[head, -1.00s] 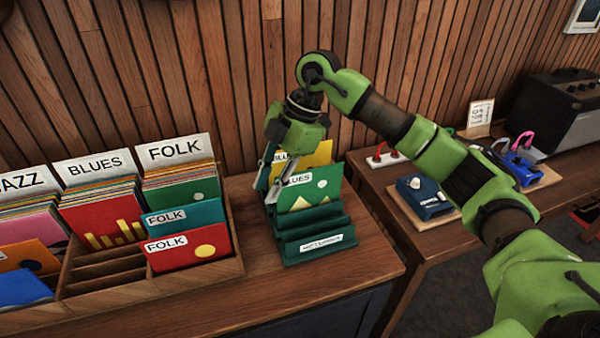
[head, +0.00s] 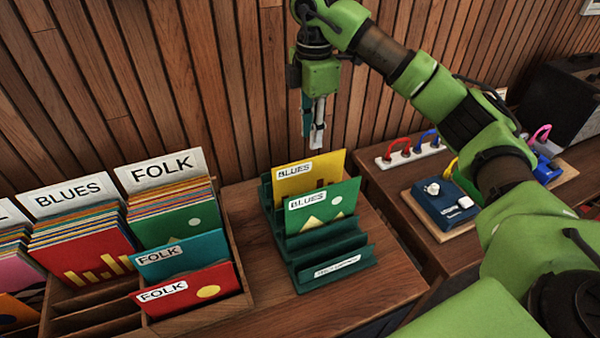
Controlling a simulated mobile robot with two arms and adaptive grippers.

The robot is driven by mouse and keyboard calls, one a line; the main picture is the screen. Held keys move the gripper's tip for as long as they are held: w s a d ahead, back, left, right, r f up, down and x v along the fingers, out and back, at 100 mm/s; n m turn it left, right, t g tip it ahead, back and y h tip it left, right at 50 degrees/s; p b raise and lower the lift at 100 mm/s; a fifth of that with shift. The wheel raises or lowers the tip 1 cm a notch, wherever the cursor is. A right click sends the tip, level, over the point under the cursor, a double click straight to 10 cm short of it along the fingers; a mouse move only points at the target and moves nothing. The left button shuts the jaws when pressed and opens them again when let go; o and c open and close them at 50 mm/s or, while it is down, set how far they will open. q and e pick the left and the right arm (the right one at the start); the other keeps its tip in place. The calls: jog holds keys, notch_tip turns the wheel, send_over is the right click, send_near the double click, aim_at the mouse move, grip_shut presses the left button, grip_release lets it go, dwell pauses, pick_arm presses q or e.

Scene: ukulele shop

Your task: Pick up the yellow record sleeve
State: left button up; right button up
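The yellow record sleeve (head: 306,171), with a BLUES label, stands upright in the back of a dark green slotted rack (head: 334,262). A green BLUES sleeve (head: 327,204) stands just in front of it and hides its lower part. My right gripper (head: 316,142) hangs pointing down, just above and behind the yellow sleeve's top edge, near the wooden wall. I see its fingers edge-on, so their gap does not show. No sleeve is seen in it. My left gripper is not in view.
A wooden record bin (head: 245,300) with several sleeves and JAZZ, BLUES and FOLK dividers stands to the left. On the right table are a blue pedal (head: 447,203), coloured cables and a black amplifier (head: 566,105). The rack's front slots are empty.

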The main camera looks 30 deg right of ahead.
jog(key=p, duration=0.1)
send_over(309, 176)
jog(key=f, duration=0.7)
jog(key=shift+d+f, duration=0.3)
jog(key=shift+f, duration=0.05)
jog(key=shift+w+f, duration=0.1)
jog(key=shift+f, duration=0.2)
jog(key=shift+f+p, duration=0.2)
jog(key=shift+p, duration=0.15)
jog(key=f+p, duration=0.2)
jog(key=f, duration=0.2)
jog(key=shift+a+f, duration=0.2)
jog(key=shift+f, duration=0.2)
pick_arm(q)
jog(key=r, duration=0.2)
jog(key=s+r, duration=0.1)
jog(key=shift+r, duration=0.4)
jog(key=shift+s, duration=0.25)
pick_arm(e)
grip_shut()
